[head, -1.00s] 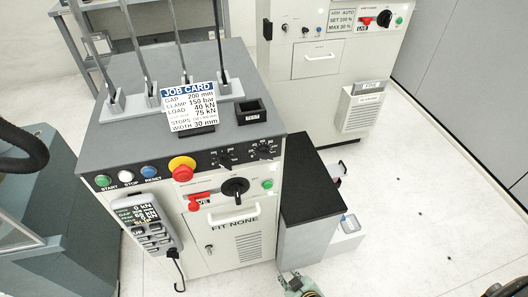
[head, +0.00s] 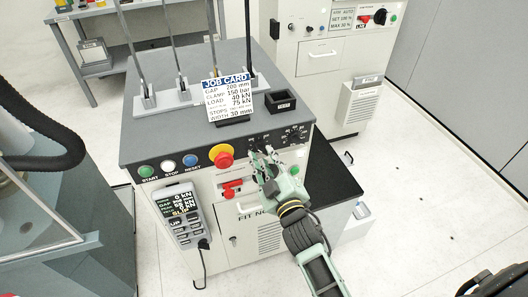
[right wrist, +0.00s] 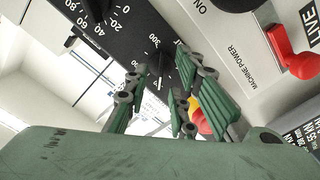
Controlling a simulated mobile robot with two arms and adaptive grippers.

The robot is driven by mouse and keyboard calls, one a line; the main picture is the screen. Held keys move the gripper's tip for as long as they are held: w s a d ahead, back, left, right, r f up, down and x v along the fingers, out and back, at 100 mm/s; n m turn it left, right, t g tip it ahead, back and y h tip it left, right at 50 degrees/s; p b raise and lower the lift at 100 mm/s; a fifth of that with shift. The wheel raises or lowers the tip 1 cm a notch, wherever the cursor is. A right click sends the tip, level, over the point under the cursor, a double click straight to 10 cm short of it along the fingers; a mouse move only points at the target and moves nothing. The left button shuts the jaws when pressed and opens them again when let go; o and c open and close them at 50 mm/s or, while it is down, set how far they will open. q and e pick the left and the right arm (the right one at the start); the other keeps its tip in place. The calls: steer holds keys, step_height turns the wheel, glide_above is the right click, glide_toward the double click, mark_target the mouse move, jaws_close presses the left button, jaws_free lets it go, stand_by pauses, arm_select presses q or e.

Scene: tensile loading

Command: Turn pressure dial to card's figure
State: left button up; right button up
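The job card (head: 228,100) stands on the console top and reads CLAMP 150 bar, GAP 200 mm, LOAD 40 kN and WIDTH 30 mm. The pressure dial, marked up to 300, is on the black front panel; its dark knob (right wrist: 159,64) shows in the right wrist view with a pale pointer line. In the head view, my right gripper (head: 263,155) hides much of it. In the right wrist view, the right gripper's green fingers (right wrist: 163,68) are apart, one on each side of the knob; contact is unclear. My left gripper is not in view.
A second dial (head: 293,133) sits right of the gripper. A red-and-yellow stop button (head: 221,155), a red switch (head: 231,189) and a hand pendant (head: 180,214) are close by. A black tray (head: 281,102) stands on top.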

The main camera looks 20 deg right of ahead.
steer(key=shift+w+a, duration=0.1)
steer(key=shift+w, duration=0.9)
steer(key=shift+c, duration=0.2)
jaws_close()
